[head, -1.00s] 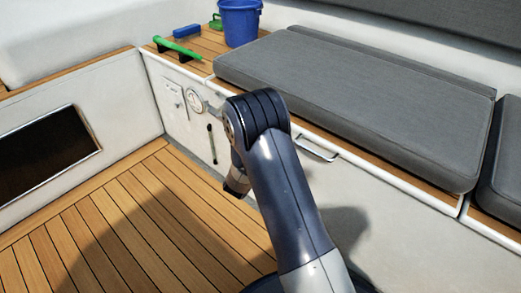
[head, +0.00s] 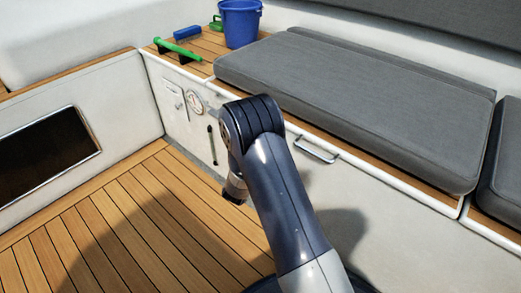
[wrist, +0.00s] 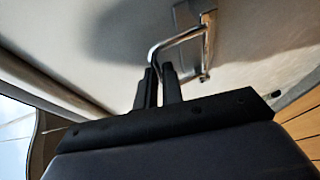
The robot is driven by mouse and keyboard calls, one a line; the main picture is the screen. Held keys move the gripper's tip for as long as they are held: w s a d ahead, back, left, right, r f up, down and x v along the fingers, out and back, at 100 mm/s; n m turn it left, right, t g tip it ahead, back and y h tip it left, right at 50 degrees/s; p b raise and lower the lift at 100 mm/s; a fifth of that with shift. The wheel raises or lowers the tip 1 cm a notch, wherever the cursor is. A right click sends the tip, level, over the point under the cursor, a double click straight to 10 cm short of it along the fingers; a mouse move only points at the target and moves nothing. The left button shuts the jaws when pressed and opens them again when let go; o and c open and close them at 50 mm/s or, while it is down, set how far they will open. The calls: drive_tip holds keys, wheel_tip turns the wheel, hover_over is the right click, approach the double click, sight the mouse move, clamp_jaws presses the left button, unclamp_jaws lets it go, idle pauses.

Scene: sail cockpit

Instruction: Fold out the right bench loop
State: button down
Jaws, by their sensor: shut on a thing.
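A bright metal loop (wrist: 183,38) shows in the wrist view, joined to a narrow mounting plate (wrist: 208,48) on a pale panel. It stands out from the panel. My gripper (wrist: 159,72) has its two dark fingers shut on the free end of this loop. In the head view my own arm hides the gripper and the held loop.
A metal handle (head: 315,152) sits on the bench front (head: 400,225), below the grey cushion (head: 355,100). A blue bucket (head: 240,24) and a green-handled tool (head: 177,50) are on the teak top. The teak floor (head: 130,225) is clear.

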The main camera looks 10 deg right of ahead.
drive_tip(key=shift+s+a+f+n+t+h, duration=0.45)
drive_tip(key=shift+n+t, duration=0.4)
drive_tip(key=shift+t, duration=0.6)
drive_tip(key=shift+s+a+f+n+t+h, duration=0.3)
drive_tip(key=shift+a+f+n+t, duration=0.35)
drive_tip(key=shift+t, duration=0.75)
drive_tip(key=shift+s+a+f+n+t+h, duration=0.3)
drive_tip(key=shift+f+n+t+h, duration=0.2)
drive_tip(key=shift+n+t, duration=0.75)
drive_tip(key=shift+f+t, duration=0.1)
drive_tip(key=shift+t, duration=0.2)
